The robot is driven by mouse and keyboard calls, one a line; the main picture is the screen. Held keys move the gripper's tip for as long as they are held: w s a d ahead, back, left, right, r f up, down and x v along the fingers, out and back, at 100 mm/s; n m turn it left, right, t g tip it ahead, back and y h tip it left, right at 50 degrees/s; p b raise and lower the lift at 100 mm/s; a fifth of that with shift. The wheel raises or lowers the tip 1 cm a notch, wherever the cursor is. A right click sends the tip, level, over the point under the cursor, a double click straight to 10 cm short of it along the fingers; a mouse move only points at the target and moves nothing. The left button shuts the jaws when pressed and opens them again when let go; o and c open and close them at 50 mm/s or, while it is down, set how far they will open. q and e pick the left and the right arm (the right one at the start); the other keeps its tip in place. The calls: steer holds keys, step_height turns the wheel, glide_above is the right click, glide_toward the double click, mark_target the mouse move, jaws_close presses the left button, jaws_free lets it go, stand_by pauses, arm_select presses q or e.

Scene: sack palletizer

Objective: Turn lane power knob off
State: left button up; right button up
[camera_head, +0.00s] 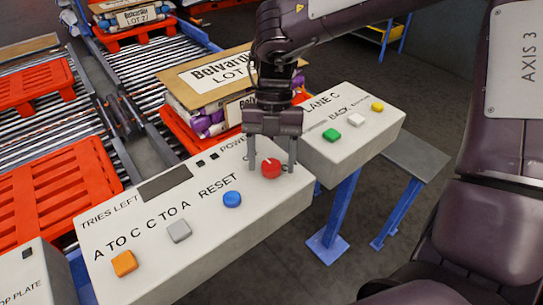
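The red power knob (271,169) sits at the right end of a long white control panel (200,262), beside the word POWER, which is partly hidden by my gripper. A small pale mark shows on the knob's top; its exact angle is too small to read. My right gripper (272,165) points down over the knob. Its two grey fingers are apart, one on each side of the knob, with a visible gap on both sides. My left gripper is not in view.
The panel also carries a blue RESET button (232,199), a grey button (179,231) and an orange button (124,263). A LANE C box (350,150) with green, white and yellow buttons stands close right. Red pallets (60,190) and sacks lie on rollers behind.

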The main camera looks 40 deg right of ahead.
steer(key=shift+r, duration=0.1)
steer(key=p+v, duration=0.2)
steer(key=v, duration=0.5)
steer(key=shift+r, duration=0.25)
steer(key=shift+d+f, duration=0.1)
stand_by(0.3)
